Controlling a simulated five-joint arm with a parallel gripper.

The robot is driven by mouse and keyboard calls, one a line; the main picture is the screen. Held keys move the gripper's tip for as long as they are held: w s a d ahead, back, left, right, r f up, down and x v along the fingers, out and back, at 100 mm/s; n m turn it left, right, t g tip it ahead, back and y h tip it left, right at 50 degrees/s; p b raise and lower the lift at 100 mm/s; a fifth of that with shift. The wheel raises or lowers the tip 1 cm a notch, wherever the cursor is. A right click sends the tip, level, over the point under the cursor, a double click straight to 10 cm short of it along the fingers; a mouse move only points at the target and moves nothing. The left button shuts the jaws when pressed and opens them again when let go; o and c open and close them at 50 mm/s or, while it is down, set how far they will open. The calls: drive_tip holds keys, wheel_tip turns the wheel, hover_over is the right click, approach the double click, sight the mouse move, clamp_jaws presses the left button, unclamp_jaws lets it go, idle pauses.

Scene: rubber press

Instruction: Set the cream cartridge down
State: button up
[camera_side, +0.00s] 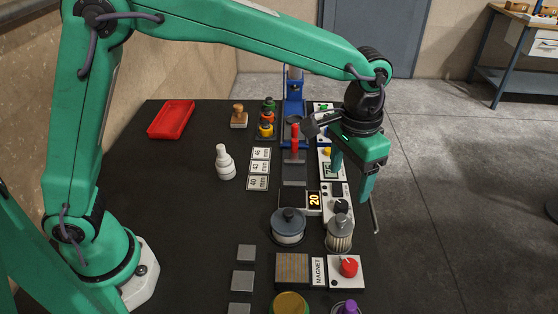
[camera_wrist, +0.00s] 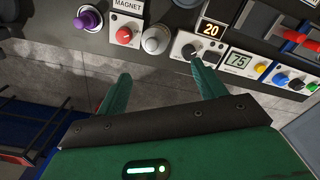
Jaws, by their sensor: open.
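The cream cartridge (camera_side: 340,241), a ribbed cream cylinder with a grey cap and knob, stands upright near the right edge of the black table in the side view. In the wrist view its round grey top (camera_wrist: 155,40) shows beyond and between my fingers. My gripper (camera_side: 353,180) is open, with nothing seen between its fingers. It hangs at the table's right edge, farther back than the cartridge and apart from it. In the wrist view the open gripper (camera_wrist: 161,70) shows both green fingers.
A lidded pot (camera_side: 288,229) stands left of the cartridge. A dial box (camera_side: 335,198) is behind it and a red-knob magnet box (camera_side: 346,269) in front. A blue press (camera_side: 294,105) stands farther back. A white bottle (camera_side: 225,166) and red tray (camera_side: 171,119) are left. The left table has free room.

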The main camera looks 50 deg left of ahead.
drive_tip(key=s+a+r+n+t, duration=0.1)
drive_tip(key=s+a+r, duration=0.25)
drive_tip(key=a, duration=0.35)
drive_tip(key=s+a+r+n+t, duration=0.1)
drive_tip(key=s+a+r+t, duration=0.2)
drive_tip(key=a, duration=0.5)
drive_tip(key=s+a+n+t, duration=0.1)
drive_tip(key=s+a, duration=0.8)
drive_tip(key=s, duration=0.3)
drive_tip(key=shift+a+f+n+t, duration=0.25)
drive_tip(key=shift+a+n+t, duration=0.05)
